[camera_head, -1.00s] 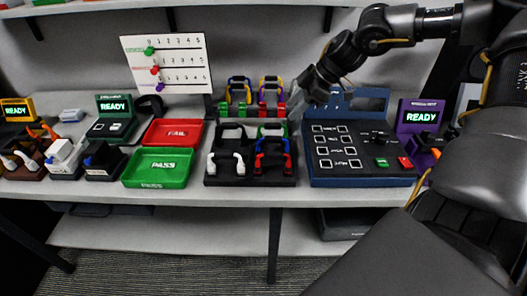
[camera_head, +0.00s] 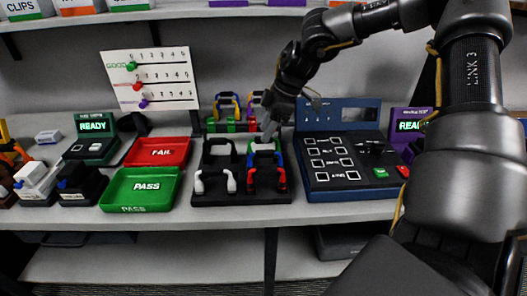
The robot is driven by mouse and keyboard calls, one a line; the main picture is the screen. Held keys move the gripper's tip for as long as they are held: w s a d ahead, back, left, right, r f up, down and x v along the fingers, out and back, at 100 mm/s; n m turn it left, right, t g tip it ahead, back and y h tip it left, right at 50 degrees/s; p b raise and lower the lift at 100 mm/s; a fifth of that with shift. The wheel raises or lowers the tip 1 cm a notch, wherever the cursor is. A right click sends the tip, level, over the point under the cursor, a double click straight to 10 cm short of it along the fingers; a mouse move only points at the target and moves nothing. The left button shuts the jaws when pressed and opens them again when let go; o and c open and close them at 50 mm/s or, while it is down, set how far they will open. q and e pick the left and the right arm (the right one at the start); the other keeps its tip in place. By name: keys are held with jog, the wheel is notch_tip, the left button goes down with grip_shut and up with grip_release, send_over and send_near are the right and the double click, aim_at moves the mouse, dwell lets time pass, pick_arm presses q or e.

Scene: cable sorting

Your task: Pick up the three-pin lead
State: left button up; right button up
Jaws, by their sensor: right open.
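A black rack (camera_head: 242,198) holds several looped leads in rows. A black lead (camera_head: 220,142) and a lead with white and green parts (camera_head: 263,147) stand in its middle row. A black lead with white ends (camera_head: 199,187) and one with red and blue ends (camera_head: 281,179) stand in front. I cannot tell which has three pins. My right gripper (camera_head: 269,131) is open, pointing down just above the white-and-green lead and partly covering it. Contact cannot be made out. My left gripper is not in view.
A red FAIL tray (camera_head: 158,139) and a green PASS tray (camera_head: 118,192) lie left of the rack. A blue tester panel (camera_head: 305,180) stands close on the right. A purple READY unit (camera_head: 409,118) is beyond it. A white chart board (camera_head: 155,61) stands behind.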

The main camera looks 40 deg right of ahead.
jog(key=shift+s+a+f, duration=0.1)
jog(key=shift+f, duration=0.3)
jog(key=x, duration=0.4)
jog(key=shift+a+f+p, duration=0.1)
jog(key=shift+f+p, duration=0.15)
jog(key=shift+p, duration=0.15)
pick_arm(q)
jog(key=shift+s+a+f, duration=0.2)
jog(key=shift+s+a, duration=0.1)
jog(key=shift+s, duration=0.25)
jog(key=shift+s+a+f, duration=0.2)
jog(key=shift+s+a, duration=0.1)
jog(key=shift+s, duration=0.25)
pick_arm(e)
jog(key=shift+s, duration=0.1)
grip_shut()
